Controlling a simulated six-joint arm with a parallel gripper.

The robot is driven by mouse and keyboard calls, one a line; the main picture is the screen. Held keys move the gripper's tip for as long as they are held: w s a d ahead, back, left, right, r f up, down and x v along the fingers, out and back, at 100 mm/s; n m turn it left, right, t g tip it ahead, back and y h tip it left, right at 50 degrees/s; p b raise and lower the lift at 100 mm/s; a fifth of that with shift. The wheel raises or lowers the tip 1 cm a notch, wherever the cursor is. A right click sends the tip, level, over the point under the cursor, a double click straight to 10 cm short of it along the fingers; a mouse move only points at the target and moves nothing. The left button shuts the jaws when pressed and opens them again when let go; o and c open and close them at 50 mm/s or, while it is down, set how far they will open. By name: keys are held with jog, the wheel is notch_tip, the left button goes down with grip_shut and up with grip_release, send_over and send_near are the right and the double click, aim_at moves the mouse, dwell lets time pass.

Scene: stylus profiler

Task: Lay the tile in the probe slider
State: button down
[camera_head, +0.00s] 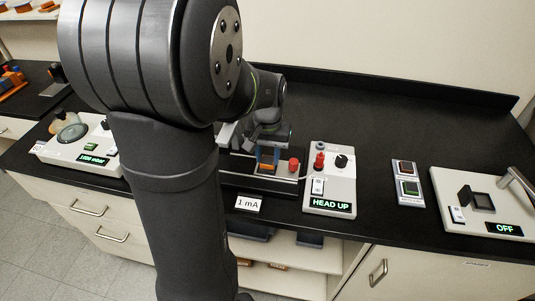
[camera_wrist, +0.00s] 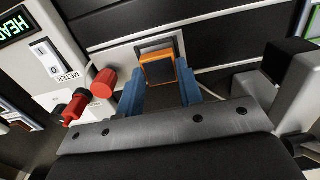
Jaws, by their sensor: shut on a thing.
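My gripper (camera_wrist: 161,88) has blue fingertips. It is shut on the tile (camera_wrist: 158,69), a dark square with an orange rim, held at the fingertips. In the wrist view the tile overlaps the near part of a dark square recess in a light grey plate (camera_wrist: 112,57), which looks like the probe slider. I cannot tell whether the tile touches the plate. In the head view my gripper (camera_head: 268,146) is over the rail unit, with the orange of the tile (camera_head: 267,159) below it. My arm hides the unit's left part.
A red knob (camera_wrist: 104,83) stands close beside the left finger. The meter box (camera_head: 330,180) reading "HEAD UP" is to the right of the rails. A "1 mA" sign (camera_head: 249,204) stands in front. Farther right are a two-button box (camera_head: 408,183) and a unit reading "OFF" (camera_head: 485,222).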

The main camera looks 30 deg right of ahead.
aim_at(268, 160)
jog(key=shift+f, duration=0.25)
jog(key=shift+f, duration=0.4)
jog(key=c, duration=0.9)
grip_release()
jog(key=shift+c, duration=0.5)
jog(key=shift+r, duration=3.45)
